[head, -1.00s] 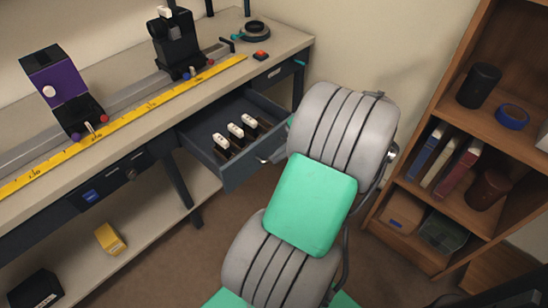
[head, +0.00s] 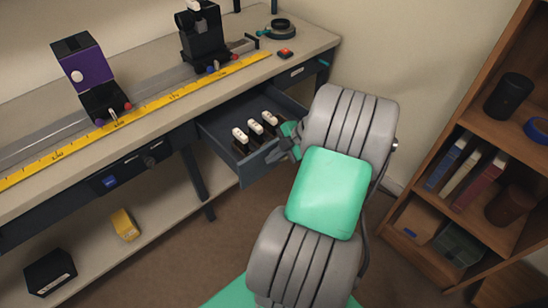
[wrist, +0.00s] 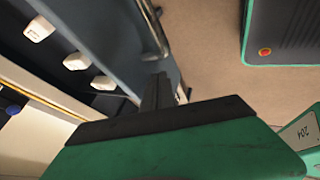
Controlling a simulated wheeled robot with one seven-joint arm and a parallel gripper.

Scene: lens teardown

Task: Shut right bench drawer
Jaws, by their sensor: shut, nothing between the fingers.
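The right bench drawer (head: 240,172) stands pulled out below the bench top, with several white-topped items in it. In the wrist view its front panel (wrist: 112,38) runs diagonally, with the bar handle (wrist: 152,28) on its outer side. My gripper (head: 281,152) is at the right end of the drawer front, partly hidden by my arm. In the wrist view my gripper (wrist: 157,88) is shut and empty, its dark fingers close to the outer face of the front, near the handle. I cannot tell whether they touch it.
The bench top (head: 215,92) holds a rail, a yellow ruler (head: 150,112), a purple-faced unit (head: 82,72) and a black stand (head: 205,40). A wooden shelf (head: 412,245) stands at the right. Brown floor is clear between bench and shelf.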

